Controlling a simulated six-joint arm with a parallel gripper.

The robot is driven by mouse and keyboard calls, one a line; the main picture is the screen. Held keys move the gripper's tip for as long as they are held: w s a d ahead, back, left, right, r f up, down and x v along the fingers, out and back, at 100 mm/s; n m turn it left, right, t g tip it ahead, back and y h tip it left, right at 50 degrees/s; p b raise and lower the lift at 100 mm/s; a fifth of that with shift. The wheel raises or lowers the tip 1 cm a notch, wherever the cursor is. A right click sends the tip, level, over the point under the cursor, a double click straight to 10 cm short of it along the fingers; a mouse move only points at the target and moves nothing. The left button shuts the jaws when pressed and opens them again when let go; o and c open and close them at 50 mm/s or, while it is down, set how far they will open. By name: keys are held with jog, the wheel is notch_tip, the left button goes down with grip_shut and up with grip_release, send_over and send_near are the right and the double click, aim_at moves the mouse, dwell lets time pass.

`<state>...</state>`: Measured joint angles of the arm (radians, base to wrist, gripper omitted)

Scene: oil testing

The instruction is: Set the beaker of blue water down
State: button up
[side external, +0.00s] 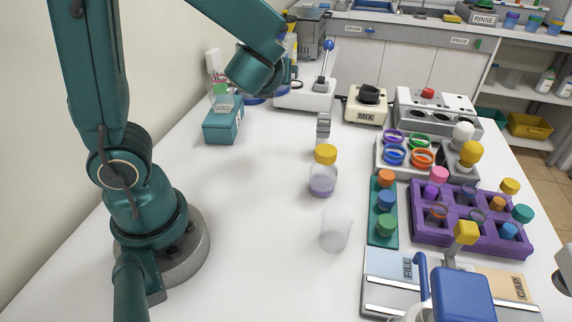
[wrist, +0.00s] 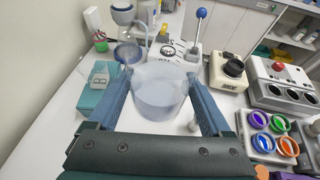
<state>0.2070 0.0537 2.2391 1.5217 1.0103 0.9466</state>
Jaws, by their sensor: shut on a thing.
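In the wrist view, my gripper (wrist: 162,85) is shut on a clear beaker (wrist: 160,98) with a pale blue tint, held between the two blue fingers. The beaker looks roughly upright. Its height above the table is hard to tell. In the side view, my wrist link covers most of the gripper, and I cannot make out the held beaker there. A second, whitish translucent beaker (side external: 336,231) stands on the white table (side external: 265,235) near the front.
A jar with a yellow cap (side external: 323,172) stands mid-table. A teal box (side external: 222,121), a scale-like device (side external: 305,94) and the MIX machine (side external: 366,105) are farther back. A purple rack (side external: 470,240) and a teal cap strip (side external: 383,235) lie right. The table's left-centre is clear.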

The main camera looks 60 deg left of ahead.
jog(key=shift+s+a+n+g, duration=0.1)
jog(key=shift+s+n+g, duration=0.1)
jog(key=shift+n+g, duration=0.15)
jog(key=s+d+f+n+g+h, duration=0.3)
jog(key=s+f+n+g, duration=0.1)
jog(key=s+n+g, duration=0.5)
jog(key=s+d+f+n+g+h, duration=0.2)
jog(key=s+d+f+n+g, duration=0.2)
jog(key=s+n+g, duration=0.5)
jog(key=w+d+r+n+g+h, duration=0.2)
jog(key=d+n+h, duration=0.8)
jog(key=n+h, duration=0.1)
jog(key=w+d+r+n+t+h, duration=0.6)
jog(key=w+n+h, duration=0.1)
jog(key=n, duration=0.1)
jog(key=shift+t, duration=0.25)
jog(key=s+d+f, duration=0.1)
jog(key=d+f, duration=0.2)
jog(key=f, duration=0.1)
jog(key=s+d+f, duration=0.2)
jog(key=d+f, duration=0.1)
jog(key=d, duration=0.1)
jog(key=s+d+f, duration=0.1)
jog(key=d+f, duration=0.2)
jog(key=f, duration=0.1)
jog(key=shift+s+d+f, duration=0.15)
jog(key=shift+d+f, duration=0.05)
jog(key=shift+f, duration=2.15)
